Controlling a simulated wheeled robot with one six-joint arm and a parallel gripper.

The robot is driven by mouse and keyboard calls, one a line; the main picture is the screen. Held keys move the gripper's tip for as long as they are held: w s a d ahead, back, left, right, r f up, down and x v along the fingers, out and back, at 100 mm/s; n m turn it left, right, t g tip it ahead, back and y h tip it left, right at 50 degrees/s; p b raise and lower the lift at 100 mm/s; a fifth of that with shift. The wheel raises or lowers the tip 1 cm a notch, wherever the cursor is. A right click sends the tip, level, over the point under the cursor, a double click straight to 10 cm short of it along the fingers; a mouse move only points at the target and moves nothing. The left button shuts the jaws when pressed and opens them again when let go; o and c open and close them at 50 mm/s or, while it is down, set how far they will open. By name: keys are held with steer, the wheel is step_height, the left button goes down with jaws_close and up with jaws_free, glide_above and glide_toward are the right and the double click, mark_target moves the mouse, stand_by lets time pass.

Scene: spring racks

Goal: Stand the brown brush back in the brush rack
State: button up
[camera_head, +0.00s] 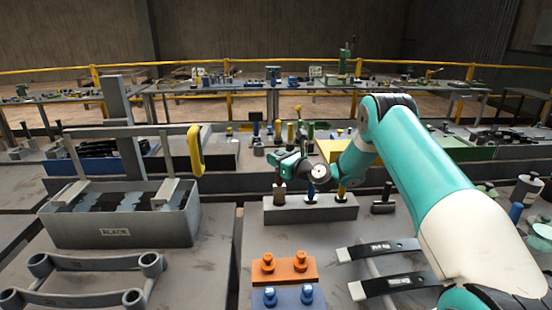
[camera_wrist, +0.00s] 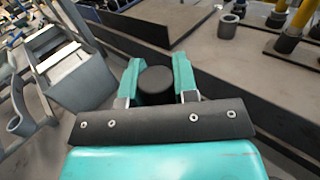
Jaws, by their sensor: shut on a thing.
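My gripper (camera_head: 284,166) is over the left end of the grey brush rack (camera_head: 330,212). It is shut on the brown brush (camera_head: 280,189), which hangs upright below the fingers. Its dark round top (camera_wrist: 155,82) shows between the two fingers in the wrist view. The brush's lower end meets the rack's left end in the picture; I cannot tell whether it is in a hole or just above or behind it. A blue brush (camera_head: 311,189) and a yellow brush (camera_head: 342,192) show at the rack's middle and right, partly covered by my wrist.
A grey bin (camera_head: 120,228) with a label stands at the left, a yellow-handled thing (camera_head: 195,150) at its back corner. An orange block (camera_head: 284,270) with pegs lies in front of the rack, a blue one (camera_head: 283,298) nearer. Dark leaf springs (camera_head: 385,284) lie at right.

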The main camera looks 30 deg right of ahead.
mark_target(276, 184)
steer(key=shift+f+b, duration=2.3)
steer(key=shift+f, duration=0.85)
steer(key=o, duration=1.5)
steer(key=shift+r+p, duration=2.7)
steer(key=shift+r, duration=0.85)
